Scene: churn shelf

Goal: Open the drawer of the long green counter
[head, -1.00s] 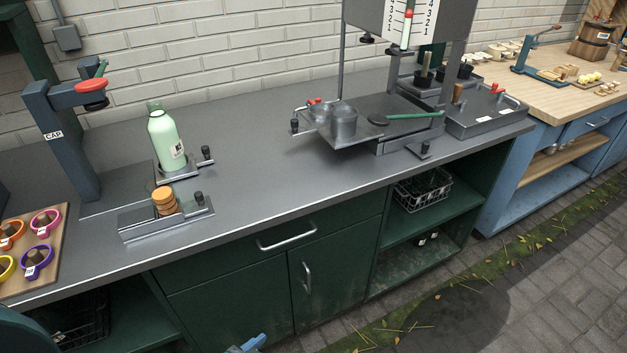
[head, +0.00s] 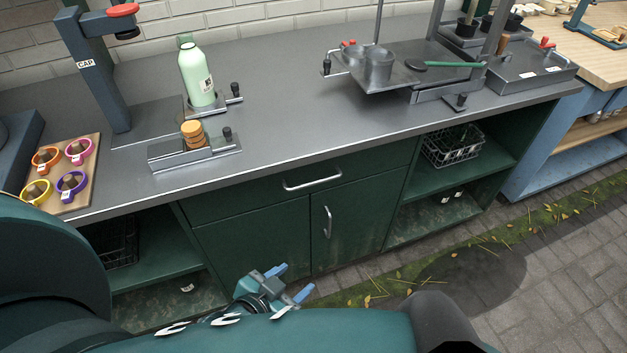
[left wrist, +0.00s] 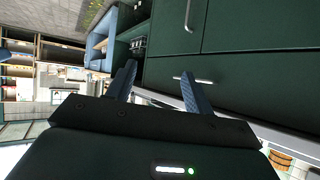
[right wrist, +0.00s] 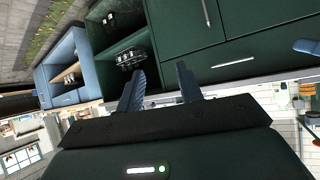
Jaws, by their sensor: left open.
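The long green counter (head: 250,222) has a grey top and a shut drawer (head: 255,197) under its front edge. The drawer's silver bar handle (head: 312,183) is horizontal; it also shows in the left wrist view (left wrist: 195,81) and the right wrist view (right wrist: 233,63). My left gripper (head: 292,281) is open and empty, low in front of the cupboard doors, below the drawer handle and apart from it. Its fingers show spread in the left wrist view (left wrist: 159,70). My right gripper (right wrist: 160,70) is open and empty in its wrist view, facing the counter front; I cannot make it out in the head view.
A cupboard door handle (head: 327,222) stands upright below the drawer. Open shelves with a wire basket (head: 453,147) are at the right. Paved floor (head: 560,270) is free at right.

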